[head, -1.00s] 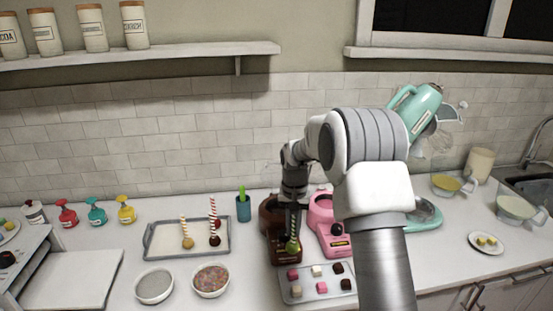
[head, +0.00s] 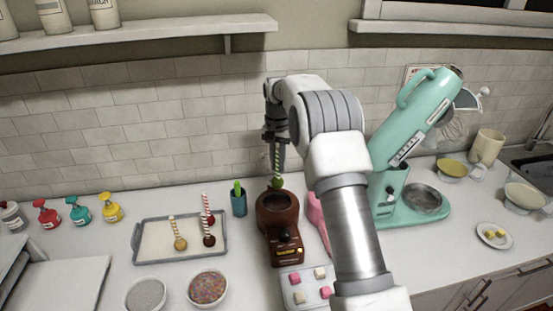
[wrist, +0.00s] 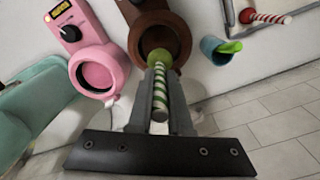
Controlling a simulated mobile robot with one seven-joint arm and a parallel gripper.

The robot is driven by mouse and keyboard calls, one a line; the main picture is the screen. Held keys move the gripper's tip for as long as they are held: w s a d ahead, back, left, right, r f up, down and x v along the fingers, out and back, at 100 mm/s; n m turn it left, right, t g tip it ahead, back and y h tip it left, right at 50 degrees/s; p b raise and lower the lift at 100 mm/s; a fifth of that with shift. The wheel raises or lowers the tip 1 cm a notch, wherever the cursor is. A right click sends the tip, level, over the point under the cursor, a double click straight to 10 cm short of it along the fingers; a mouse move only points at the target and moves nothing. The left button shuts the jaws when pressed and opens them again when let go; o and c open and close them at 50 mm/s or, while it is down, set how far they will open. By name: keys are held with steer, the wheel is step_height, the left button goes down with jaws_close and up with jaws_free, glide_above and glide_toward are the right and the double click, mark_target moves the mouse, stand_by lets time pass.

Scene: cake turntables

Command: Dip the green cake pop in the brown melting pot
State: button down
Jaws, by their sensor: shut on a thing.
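The green cake pop (head: 277,183) has a green and white striped stick. My gripper (head: 275,137) is shut on the stick and holds the pop head-down, upright. The brown melting pot (head: 288,252) stands on the counter with its round opening facing up. In the head view the green ball is at the pot's far rim, above the pot. In the wrist view the green ball (wrist: 160,58) overlaps the near edge of the brown pot's opening (wrist: 137,35). I cannot tell whether it touches the pot.
A pink melting pot (wrist: 90,45) stands beside the brown one. A tray (head: 150,256) with several cake pops and a blue cup (head: 239,204) are to the left. Bowls (head: 208,288) and a tray of cubes (head: 292,297) are in front. A teal mixer (head: 415,120) stands right.

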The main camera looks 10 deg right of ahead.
mark_target(278, 178)
steer(key=shift+f+b, duration=2.15)
steer(key=shift+f, duration=0.5)
steer(key=shift+f+b, duration=1.5)
steer(key=shift+f, duration=1.75)
steer(key=shift+f, duration=0.55)
steer(key=shift+r, duration=0.15)
steer(key=shift+r+p, duration=2.05)
steer(key=shift+r, duration=1)
